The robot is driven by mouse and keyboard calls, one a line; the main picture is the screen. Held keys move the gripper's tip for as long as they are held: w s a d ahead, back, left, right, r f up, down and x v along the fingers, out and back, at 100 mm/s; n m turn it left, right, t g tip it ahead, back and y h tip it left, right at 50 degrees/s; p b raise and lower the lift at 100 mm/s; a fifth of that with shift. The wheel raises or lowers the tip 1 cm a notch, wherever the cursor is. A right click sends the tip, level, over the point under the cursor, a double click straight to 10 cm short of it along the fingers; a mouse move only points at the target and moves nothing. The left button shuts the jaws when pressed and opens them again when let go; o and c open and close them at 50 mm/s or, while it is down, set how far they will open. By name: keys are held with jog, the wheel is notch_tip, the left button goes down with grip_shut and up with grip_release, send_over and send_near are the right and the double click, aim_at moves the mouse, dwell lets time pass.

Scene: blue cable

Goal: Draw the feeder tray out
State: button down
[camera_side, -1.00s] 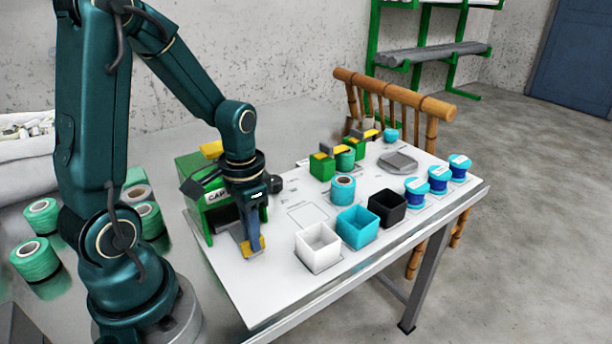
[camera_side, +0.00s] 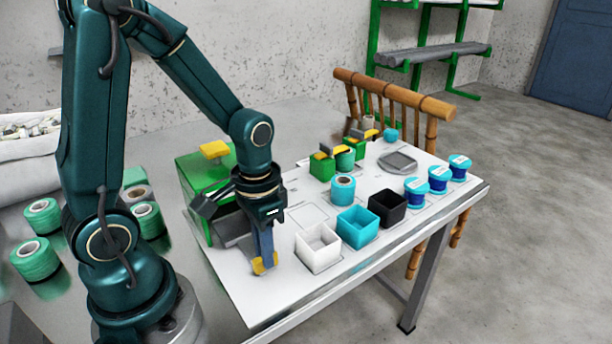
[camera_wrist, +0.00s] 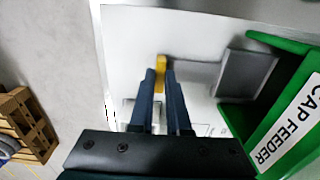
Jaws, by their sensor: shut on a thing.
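The green cap feeder (camera_side: 196,180) stands at the left end of the white table, partly behind my arm. It also shows at the right of the wrist view, with its label "CAP FEEDER" (camera_wrist: 289,123). A grey tray (camera_wrist: 245,74) sticks out of the feeder's open front, and part of it shows in the side view (camera_side: 238,232). A yellow handle (camera_wrist: 161,66) is at the tray's outer end. My gripper (camera_side: 264,264) points down and is shut on this handle, low over the table. In the wrist view, the fingers (camera_wrist: 161,84) stand on both sides of it.
A white bin (camera_side: 318,250), a cyan bin (camera_side: 357,228) and a black bin (camera_side: 388,208) stand in a row right of my gripper, the white one close by. Blue spools (camera_side: 438,180) stand farther right. The table's front left corner is clear.

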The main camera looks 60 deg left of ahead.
jog(key=d, duration=0.8)
jog(key=shift+w, duration=0.1)
jog(key=c, duration=0.9)
grip_release()
jog(key=shift+r, duration=2.6)
